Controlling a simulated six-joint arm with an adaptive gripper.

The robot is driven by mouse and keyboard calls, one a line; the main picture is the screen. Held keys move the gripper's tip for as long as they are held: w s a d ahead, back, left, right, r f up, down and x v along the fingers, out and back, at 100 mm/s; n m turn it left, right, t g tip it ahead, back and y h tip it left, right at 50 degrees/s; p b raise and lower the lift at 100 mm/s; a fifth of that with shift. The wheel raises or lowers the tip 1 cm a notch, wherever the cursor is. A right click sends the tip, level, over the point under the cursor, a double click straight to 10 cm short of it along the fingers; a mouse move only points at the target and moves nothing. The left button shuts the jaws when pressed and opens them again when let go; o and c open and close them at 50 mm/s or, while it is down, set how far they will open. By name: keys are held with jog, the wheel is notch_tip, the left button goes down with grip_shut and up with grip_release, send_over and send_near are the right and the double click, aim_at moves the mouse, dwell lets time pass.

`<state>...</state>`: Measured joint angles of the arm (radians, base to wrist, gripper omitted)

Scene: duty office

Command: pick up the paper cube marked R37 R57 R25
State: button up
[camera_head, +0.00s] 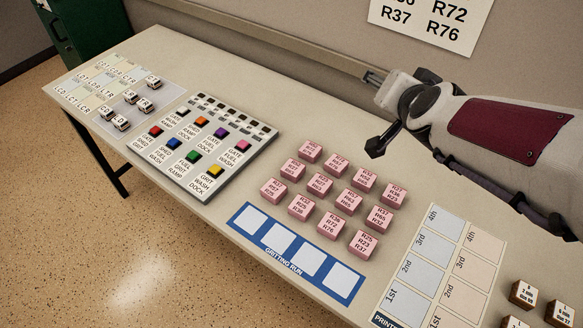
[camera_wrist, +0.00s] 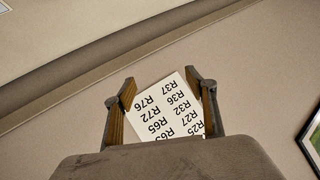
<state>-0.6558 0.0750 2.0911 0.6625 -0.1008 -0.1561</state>
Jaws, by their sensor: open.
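Several pink paper cubes stand in staggered rows on the table, to the right of the button board in the head view. The front-left pink cube (camera_head: 274,191) seems to read R37 R57 R25, but its print is too small to be sure. My gripper (camera_head: 372,112) is open and empty, behind and above the pink cubes, near the wall. In the wrist view my open gripper (camera_wrist: 161,84) faces the wall, with a printed sheet beyond its fingers. No cube shows in the wrist view.
A blue "Gritting run" strip (camera_head: 234,211) with white squares lies in front of the cubes. The button board (camera_head: 213,193) stands left. A printed grid card (camera_head: 444,215) and wooden blocks (camera_head: 524,294) are right. The wall sheet (camera_head: 430,20) hangs behind.

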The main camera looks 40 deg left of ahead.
jog(key=a+f+m+t, duration=0.1)
jog(key=a+f, duration=0.2)
jog(key=a, duration=0.3)
jog(key=a+f+t, duration=0.1)
jog(key=a+f, duration=0.3)
jog(key=a, duration=0.3)
jog(key=t+h, duration=0.3)
jog(key=h, duration=0.1)
send_over(267, 195)
jog(key=w+a, duration=0.3)
notch_tip(267, 195, down, 18)
jog(key=s+d+f, duration=0.1)
jog(key=s+f, duration=0.1)
jog(key=s, duration=0.1)
jog(key=s+f+t+h, duration=0.1)
jog(key=s+f, duration=0.2)
jog(key=s+d+f+t+h, duration=0.1)
jog(key=s+f, duration=0.1)
jog(key=s, duration=0.2)
jog(key=shift+d+f, duration=0.2)
jog(key=shift+d, duration=0.15)
jog(key=shift+s+d+f+h, duration=0.2)
jog(key=shift+s+h, duration=0.1)
jog(key=shift+w, duration=1.3)
jog(key=shift+w, duration=0.15)
